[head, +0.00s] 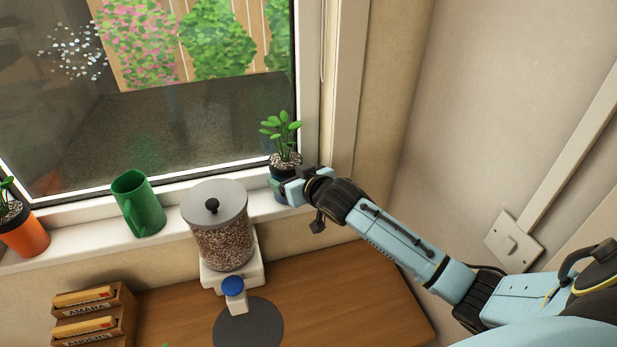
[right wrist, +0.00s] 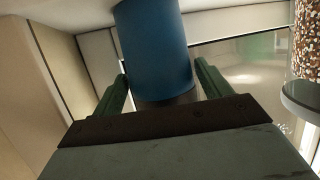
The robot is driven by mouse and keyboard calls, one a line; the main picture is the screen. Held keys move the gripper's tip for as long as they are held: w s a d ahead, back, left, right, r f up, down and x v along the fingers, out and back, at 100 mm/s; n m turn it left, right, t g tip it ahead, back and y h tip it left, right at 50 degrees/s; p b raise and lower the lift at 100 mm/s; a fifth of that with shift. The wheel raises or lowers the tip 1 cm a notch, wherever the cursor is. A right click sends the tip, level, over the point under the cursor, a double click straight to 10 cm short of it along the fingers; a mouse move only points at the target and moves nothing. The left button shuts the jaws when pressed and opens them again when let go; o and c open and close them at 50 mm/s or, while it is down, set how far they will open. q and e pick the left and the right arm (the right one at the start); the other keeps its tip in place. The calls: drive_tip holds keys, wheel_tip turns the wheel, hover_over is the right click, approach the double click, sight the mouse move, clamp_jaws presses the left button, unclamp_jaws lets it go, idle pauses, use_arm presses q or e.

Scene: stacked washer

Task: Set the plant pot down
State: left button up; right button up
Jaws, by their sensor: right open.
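The plant pot (head: 286,168) is dark blue, holds pale gravel and a leafy green plant, and stands upright at the right end of the windowsill, by the window frame. Its blue side (right wrist: 155,50) also fills the upper middle of the right wrist view. My right gripper (head: 284,188) reaches it from the right and front. The gripper's two green fingers (right wrist: 160,85) are open, one on each side of the pot. The pot's base is partly hidden by the gripper, so its contact with the sill is hard to see. My left gripper is out of view.
A grain dispenser (head: 224,240) stands close left of the gripper. A green mug (head: 139,205) and an orange plant pot (head: 24,233) are further left on the sill (head: 90,226). Wooden boxes (head: 95,315) sit at lower left. The wooden counter (head: 350,300) is clear at right.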

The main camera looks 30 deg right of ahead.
drive_tip(key=p+v, duration=0.4)
drive_tip(key=v, duration=0.5)
drive_tip(key=shift+s, duration=0.2)
